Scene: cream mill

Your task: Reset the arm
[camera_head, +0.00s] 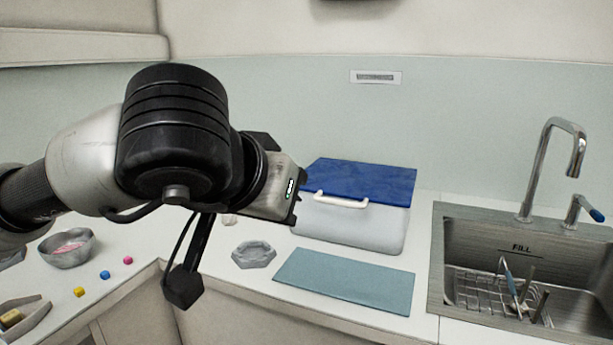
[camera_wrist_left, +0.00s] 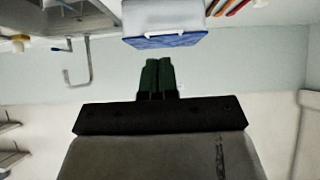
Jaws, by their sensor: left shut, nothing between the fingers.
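My left arm (camera_head: 175,130) reaches in from the left and is held up above the counter. My left gripper shows at the end of it, in front of the left end of the cooler; its fingers are hard to make out in the head view. In the left wrist view the two dark fingers of the left gripper (camera_wrist_left: 159,62) are together, shut with nothing between them. That view is upside down, and the cooler (camera_wrist_left: 165,20) shows beyond the fingertips. My right gripper is in neither view.
On the counter stand a white cooler with a blue lid (camera_head: 362,182), a teal mat (camera_head: 345,281), a grey hexagonal dish (camera_head: 254,255) and a metal bowl (camera_head: 68,247). A sink (camera_head: 437,270) with a tall tap (camera_head: 535,165) is at the right.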

